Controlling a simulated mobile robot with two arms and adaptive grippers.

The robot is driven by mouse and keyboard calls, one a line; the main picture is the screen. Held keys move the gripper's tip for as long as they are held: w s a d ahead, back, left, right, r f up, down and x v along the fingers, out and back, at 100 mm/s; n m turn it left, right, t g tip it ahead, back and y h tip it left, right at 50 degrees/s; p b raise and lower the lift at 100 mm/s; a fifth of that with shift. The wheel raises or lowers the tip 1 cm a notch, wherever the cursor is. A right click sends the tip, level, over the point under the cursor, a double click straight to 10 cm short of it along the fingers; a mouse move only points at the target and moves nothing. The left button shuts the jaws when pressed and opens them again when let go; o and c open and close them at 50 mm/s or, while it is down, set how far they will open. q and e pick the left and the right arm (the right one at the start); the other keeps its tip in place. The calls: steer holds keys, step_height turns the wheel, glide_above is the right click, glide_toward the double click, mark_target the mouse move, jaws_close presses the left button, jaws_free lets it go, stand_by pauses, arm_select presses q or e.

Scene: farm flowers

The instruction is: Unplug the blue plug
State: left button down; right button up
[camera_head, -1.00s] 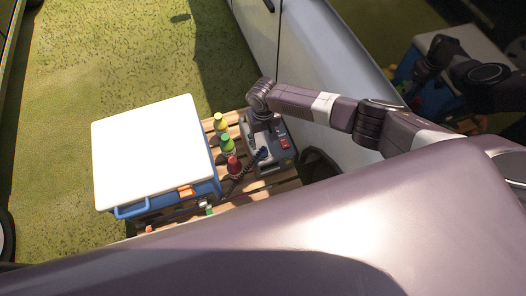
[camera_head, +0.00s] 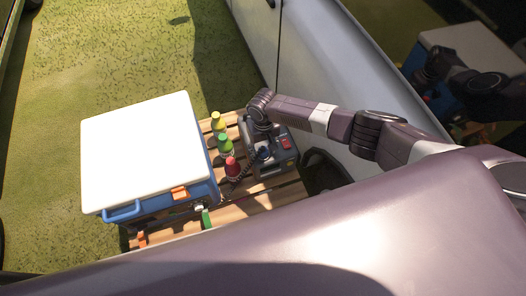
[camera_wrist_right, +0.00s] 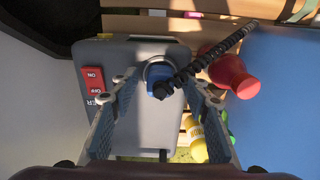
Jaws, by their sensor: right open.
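The blue plug (camera_wrist_right: 158,77) sits in the top of a grey power box (camera_wrist_right: 150,118), with a black coiled cable (camera_wrist_right: 215,50) running from it. My right gripper (camera_wrist_right: 160,84) is open above the box. Its two fingers stand on either side of the plug, with the tips near it; I cannot tell whether they touch it. In the head view the plug (camera_head: 263,154) shows small on the box (camera_head: 277,165), and my right wrist hides part of the box. My left gripper is not in view.
The box stands on a wooden pallet (camera_head: 260,203). A red bottle (camera_head: 232,170), a green bottle (camera_head: 225,145) and a yellow bottle (camera_head: 217,121) stand beside it. A blue cooler (camera_head: 160,207) with a white lid is at left. A pale vehicle (camera_head: 330,75) is close on the right.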

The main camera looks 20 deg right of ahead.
mark_target(263, 148)
steer(key=shift+p, duration=0.35)
stand_by(0.8)
jaws_close()
stand_by(0.4)
steer(key=shift+r+p, duration=3)
steer(key=shift+p, duration=0.2)
